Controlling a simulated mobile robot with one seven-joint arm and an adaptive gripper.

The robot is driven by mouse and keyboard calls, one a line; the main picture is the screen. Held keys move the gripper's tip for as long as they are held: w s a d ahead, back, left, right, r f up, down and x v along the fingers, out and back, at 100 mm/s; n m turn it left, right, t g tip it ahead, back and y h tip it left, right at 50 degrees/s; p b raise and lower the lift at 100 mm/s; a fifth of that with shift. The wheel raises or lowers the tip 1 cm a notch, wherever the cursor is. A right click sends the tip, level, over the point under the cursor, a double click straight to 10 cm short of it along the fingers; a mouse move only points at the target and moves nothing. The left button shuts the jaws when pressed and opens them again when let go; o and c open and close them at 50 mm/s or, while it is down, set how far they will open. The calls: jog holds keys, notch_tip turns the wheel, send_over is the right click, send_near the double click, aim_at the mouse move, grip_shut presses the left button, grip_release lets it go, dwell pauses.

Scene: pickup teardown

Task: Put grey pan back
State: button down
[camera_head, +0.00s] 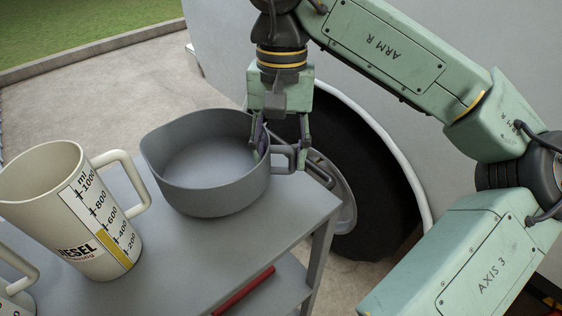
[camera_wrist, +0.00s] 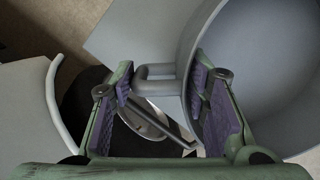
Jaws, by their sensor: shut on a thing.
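The grey pan (camera_head: 208,185) is upright at the far end of the grey cart's top (camera_head: 230,250). It looks empty. I cannot tell whether its base rests on the cart or hangs just above it. My gripper (camera_head: 281,160) points down at the pan's right side, with one finger inside the rim and the other out by the handle. In the wrist view the pan's wall and handle (camera_wrist: 155,80) lie between the purple-padded fingers (camera_wrist: 166,105). My gripper is shut on the pan.
A cream measuring jug (camera_head: 75,215) stands left of the pan, with part of a second jug (camera_head: 18,275) at the left edge. A red object (camera_head: 243,290) lies on the lower shelf. A vehicle wheel (camera_head: 370,190) and white body are close behind the cart's right end.

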aim_at(281, 171)
notch_tip(281, 171, down, 3)
jog(key=shift+d+r+p, duration=0.1)
jog(key=shift+r+p, duration=0.05)
jog(key=shift+p, duration=0.3)
jog(key=shift+f+b, duration=0.35)
jog(key=shift+f, duration=0.2)
jog(key=c, duration=0.9)
grip_release()
jog(key=shift+r, duration=0.1)
jog(key=r, duration=0.4)
jog(key=w+r, duration=0.1)
jog(key=r, duration=0.7)
jog(key=shift+w+r, duration=0.15)
jog(key=shift+w, duration=0.05)
